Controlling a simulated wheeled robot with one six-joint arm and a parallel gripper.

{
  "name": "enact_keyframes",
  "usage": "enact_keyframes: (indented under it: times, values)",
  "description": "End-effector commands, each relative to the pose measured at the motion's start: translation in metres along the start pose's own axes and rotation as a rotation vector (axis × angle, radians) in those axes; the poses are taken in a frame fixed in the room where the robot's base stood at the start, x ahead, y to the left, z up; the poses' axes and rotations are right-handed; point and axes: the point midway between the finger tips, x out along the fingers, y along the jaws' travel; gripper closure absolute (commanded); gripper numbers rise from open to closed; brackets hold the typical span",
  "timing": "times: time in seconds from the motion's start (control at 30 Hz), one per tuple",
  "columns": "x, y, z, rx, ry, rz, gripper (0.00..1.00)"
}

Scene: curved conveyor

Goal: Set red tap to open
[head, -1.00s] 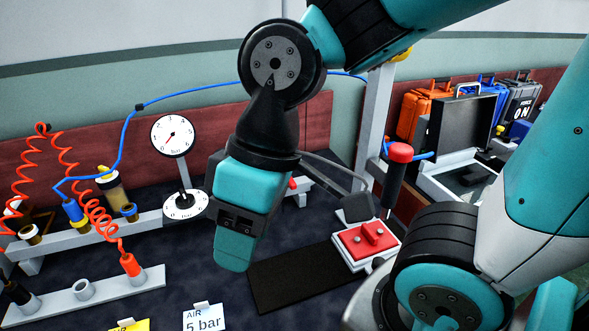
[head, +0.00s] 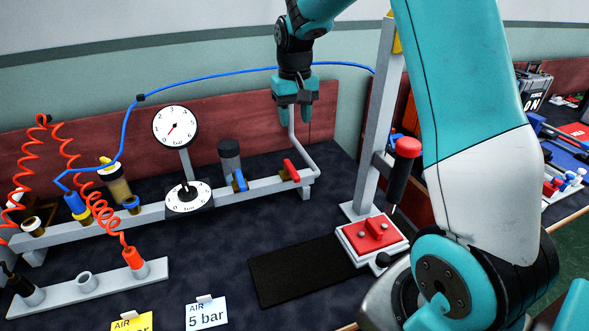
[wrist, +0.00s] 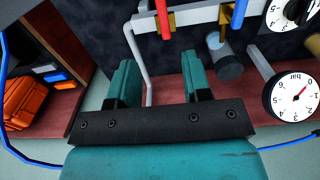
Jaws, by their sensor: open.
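The red tap (head: 291,170) is a small red lever on a brass-coloured body, near the right end of the grey air rail (head: 262,188). In the head view its lever slants across the rail. The red tap also shows at the top of the wrist view (wrist: 163,18), beyond the fingertips. My gripper (head: 294,116) is open and empty, pointing down, above and behind the tap and apart from it. In the wrist view, the teal fingers (wrist: 160,75) are spread, with a thin grey pipe (wrist: 146,75) showing between them.
A blue tap (head: 239,181) and a dark grey cylinder (head: 229,158) are left of the red tap. Two gauges (head: 175,127) stand farther left. A press with a red knob (head: 407,147) stands to the right. A blue hose (head: 230,78) runs behind.

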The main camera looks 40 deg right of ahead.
Motion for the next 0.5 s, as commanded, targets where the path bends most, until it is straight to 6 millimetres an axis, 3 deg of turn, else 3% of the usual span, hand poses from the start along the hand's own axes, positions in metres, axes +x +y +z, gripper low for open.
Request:
enact_keyframes:
  times: [0.5]
  values:
    - [0.116,-0.001,0.002,-0.004,-0.006,-0.001,0.55]
